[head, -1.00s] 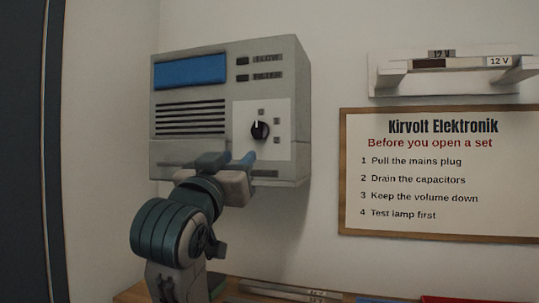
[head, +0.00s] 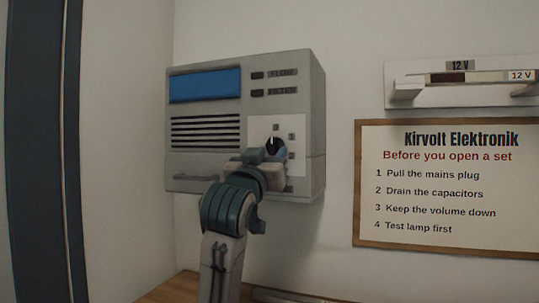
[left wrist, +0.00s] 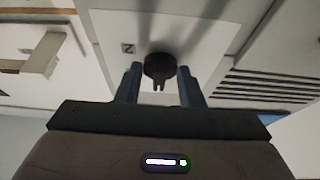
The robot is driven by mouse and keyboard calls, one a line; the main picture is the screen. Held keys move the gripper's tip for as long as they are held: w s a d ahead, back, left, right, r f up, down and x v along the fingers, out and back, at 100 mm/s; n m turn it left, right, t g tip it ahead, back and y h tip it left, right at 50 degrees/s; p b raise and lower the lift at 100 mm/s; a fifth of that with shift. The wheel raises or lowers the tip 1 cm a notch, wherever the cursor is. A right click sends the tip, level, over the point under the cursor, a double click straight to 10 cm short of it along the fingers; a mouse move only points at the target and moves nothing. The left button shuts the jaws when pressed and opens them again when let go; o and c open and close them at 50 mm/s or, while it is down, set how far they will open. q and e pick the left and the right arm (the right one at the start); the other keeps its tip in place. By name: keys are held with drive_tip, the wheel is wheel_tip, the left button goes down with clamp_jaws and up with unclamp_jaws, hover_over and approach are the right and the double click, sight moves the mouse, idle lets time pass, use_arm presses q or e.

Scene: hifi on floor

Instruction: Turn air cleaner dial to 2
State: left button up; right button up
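The air cleaner (head: 205,157) is a grey box on the wall with a blue panel and slotted vents. Its black dial (head: 276,143) sits on a white plate, partly hidden by my left gripper (head: 266,154) in the head view. In the left wrist view the dial (left wrist: 160,67) shows between the two fingers of my left gripper (left wrist: 159,83), which are apart, one on each side. Contact with the dial cannot be told. A small mark (left wrist: 128,48) beside the dial looks like a 2 or Z. My right gripper is not in view.
A framed sign (head: 448,188) and a white shelf (head: 465,92) labelled 12 V are on the wall to the right. A wooden surface (head: 175,290) lies below. A dark upright panel (head: 38,150) stands at the left. The wall between cleaner and sign is clear.

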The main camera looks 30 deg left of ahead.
use_arm(q)
clamp_jaws()
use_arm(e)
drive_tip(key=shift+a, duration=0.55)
